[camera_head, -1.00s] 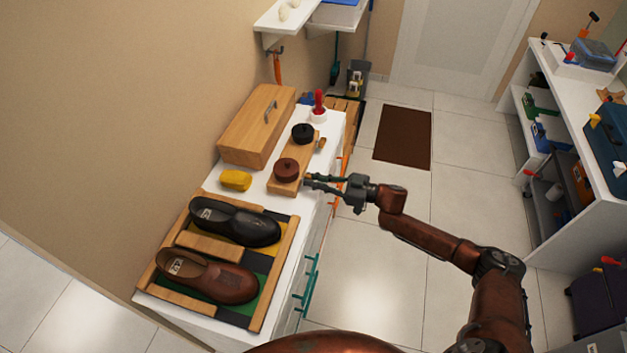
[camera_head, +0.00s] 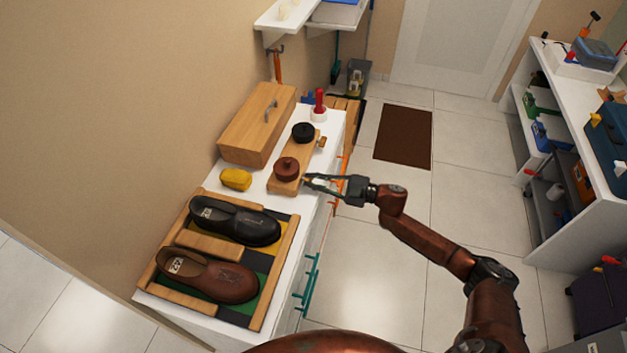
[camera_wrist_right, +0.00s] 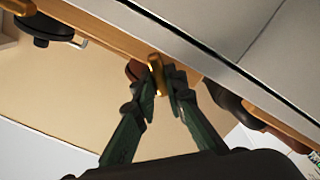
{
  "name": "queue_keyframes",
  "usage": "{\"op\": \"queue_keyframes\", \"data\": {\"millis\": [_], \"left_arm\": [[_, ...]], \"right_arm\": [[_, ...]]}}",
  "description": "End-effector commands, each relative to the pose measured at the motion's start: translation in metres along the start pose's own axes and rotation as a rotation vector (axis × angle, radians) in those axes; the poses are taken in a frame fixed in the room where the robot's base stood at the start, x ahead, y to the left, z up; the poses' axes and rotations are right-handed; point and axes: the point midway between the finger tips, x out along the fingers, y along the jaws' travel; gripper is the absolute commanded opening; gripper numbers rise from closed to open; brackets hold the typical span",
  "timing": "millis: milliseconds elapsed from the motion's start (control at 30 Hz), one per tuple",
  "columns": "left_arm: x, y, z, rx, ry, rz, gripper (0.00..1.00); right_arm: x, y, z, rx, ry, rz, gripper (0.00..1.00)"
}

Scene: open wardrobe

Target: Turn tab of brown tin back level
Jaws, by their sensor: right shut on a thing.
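The brown tin (camera_head: 286,169) sits on the near end of a wooden board (camera_head: 306,156) on the white cabinet top. A small part of the brown tin (camera_wrist_right: 135,70) shows behind the fingers in the right wrist view. Its brass tab (camera_wrist_right: 157,73) is between the fingertips of my right gripper (camera_wrist_right: 163,92), which is shut on it. The tab stands crosswise to the board's edge in that view. In the head view the right gripper (camera_head: 308,182) reaches the tin from the right, and its fingers hide the tab. My left gripper is not in view.
A black tin (camera_head: 302,132) sits on the board's far end. A yellow sponge (camera_head: 236,179), a wooden box (camera_head: 257,125) and a red-handled item (camera_head: 319,103) stand nearby. Black and brown shoes (camera_head: 206,275) lie in a wooden tray.

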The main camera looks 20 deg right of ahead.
Motion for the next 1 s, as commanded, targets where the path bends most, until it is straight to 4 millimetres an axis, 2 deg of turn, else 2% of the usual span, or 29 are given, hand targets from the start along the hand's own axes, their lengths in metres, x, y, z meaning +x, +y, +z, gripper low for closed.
{"op": "queue_keyframes", "data": {"millis": [600, 1000], "left_arm": [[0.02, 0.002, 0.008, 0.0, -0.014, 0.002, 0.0], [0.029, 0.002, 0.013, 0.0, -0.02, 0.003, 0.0]], "right_arm": [[-0.001, -0.004, 0.003, -0.56, -0.002, 0.0, 0.0], [0.0, -0.005, 0.003, -0.772, 0.0, -0.001, 0.0]]}}
